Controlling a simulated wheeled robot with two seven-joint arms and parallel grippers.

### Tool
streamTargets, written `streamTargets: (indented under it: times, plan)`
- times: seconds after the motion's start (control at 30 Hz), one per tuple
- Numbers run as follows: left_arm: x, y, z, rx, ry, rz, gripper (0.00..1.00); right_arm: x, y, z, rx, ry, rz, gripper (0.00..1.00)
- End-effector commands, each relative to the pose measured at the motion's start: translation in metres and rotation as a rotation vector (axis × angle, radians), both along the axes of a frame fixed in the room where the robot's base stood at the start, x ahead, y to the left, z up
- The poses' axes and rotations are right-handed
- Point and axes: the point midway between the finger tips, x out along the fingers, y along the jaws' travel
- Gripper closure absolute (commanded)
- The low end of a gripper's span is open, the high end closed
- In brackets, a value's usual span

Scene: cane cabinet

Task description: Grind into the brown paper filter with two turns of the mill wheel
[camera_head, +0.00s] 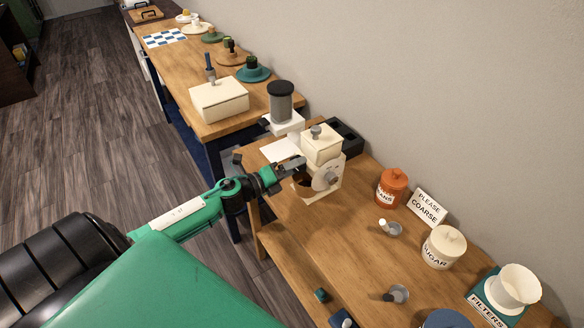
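The cream mill (322,146) stands on the wooden counter near the middle, with a grey knob on its top. A round grey part that looks like its wheel (325,180) is on the side facing me. My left gripper (293,166) reaches in from the left, its grey tips at the mill's left side. The tips are small here, and I cannot tell whether they touch the mill or are shut. A dark brown patch shows in the mill's lower opening; I cannot tell if it is the brown paper filter. My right gripper is not in view.
An orange beans jar (392,188), a "PLEASE COARSE" sign (428,207), a sugar jar (443,247) and a white cone dripper (512,288) by a teal "FILTERS" box (482,305) line the right. A white-based device with a grey canister (281,103) stands behind the mill.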

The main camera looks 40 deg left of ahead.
Motion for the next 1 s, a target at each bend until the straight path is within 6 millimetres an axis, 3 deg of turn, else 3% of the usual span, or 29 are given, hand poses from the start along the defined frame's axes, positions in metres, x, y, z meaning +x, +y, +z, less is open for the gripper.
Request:
streamTargets:
  times: [0.37, 1.0]
  plan:
    - [-0.007, 0.003, 0.000, 0.000, 0.000, 0.001, 0.31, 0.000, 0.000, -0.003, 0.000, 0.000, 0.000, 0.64]
    - [-0.085, 0.033, 0.002, -0.002, 0.001, 0.001, 0.31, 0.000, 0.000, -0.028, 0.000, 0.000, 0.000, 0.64]
